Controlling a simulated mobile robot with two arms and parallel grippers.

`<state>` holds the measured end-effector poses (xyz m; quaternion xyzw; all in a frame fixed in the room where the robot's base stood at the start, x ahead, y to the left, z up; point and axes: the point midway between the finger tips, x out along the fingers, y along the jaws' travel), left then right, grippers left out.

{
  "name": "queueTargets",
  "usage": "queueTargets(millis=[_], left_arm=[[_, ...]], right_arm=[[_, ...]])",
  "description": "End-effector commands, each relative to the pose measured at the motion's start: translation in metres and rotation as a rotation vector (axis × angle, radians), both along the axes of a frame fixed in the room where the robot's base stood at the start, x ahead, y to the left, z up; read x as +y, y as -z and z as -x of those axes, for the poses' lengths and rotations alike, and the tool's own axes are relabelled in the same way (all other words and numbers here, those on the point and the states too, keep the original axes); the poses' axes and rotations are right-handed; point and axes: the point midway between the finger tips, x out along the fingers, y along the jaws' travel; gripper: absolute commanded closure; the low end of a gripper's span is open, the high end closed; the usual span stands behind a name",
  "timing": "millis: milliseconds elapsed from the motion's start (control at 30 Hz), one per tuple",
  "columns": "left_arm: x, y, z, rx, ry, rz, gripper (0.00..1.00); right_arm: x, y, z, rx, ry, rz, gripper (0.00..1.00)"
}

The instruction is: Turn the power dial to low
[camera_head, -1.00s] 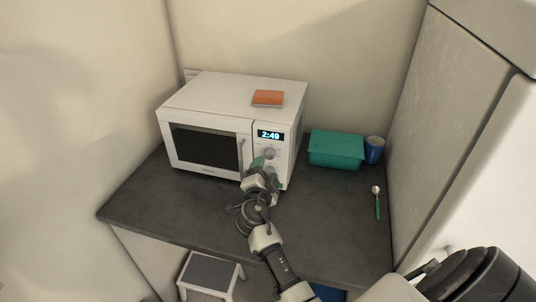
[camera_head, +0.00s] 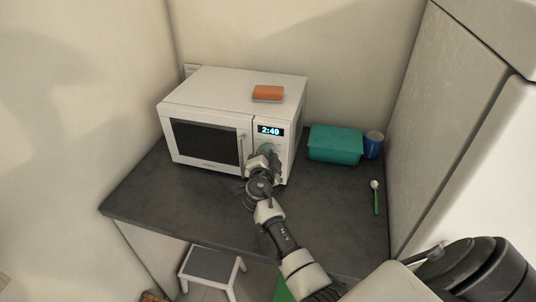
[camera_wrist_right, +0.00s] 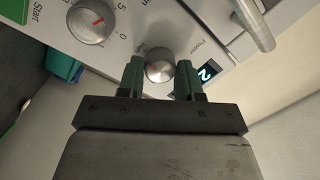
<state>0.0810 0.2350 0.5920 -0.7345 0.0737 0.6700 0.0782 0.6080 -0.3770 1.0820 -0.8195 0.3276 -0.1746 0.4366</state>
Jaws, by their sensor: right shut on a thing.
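The white microwave (camera_head: 212,95) stands on the dark counter, with its door at left and control panel at right. My right gripper (camera_head: 266,150) reaches the panel just below the lit display (camera_head: 270,130). In the right wrist view, the gripper (camera_wrist_right: 160,77) has its green fingers on both sides of the small silver power dial (camera_wrist_right: 160,70), shut on it. The word "Power" shows beside this dial. In the head view my gripper mostly hides the dial. My left gripper is not in view.
An orange sponge-like block (camera_head: 268,93) lies on the microwave. A teal box (camera_head: 335,144), a blue cup (camera_head: 373,145) and a green-handled spoon (camera_head: 375,197) are at right on the counter (camera_head: 150,190). A stool (camera_head: 210,264) stands below. The microwave handle (camera_wrist_right: 252,22) is near the gripper.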

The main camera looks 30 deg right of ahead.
Motion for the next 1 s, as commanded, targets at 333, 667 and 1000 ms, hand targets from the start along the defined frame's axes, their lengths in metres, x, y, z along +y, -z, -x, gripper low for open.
queueTargets(millis=[333, 667, 1000], left_arm=[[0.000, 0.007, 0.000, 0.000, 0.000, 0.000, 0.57], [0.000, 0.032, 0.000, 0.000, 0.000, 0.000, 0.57], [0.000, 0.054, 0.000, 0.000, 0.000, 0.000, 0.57]], right_arm=[[0.000, 0.002, 0.000, 0.032, 0.000, 0.028, 0.89], [0.001, 0.004, 0.000, 0.195, -0.001, 0.166, 0.89], [0.000, 0.002, 0.000, 0.441, 0.000, 0.375, 0.89]])
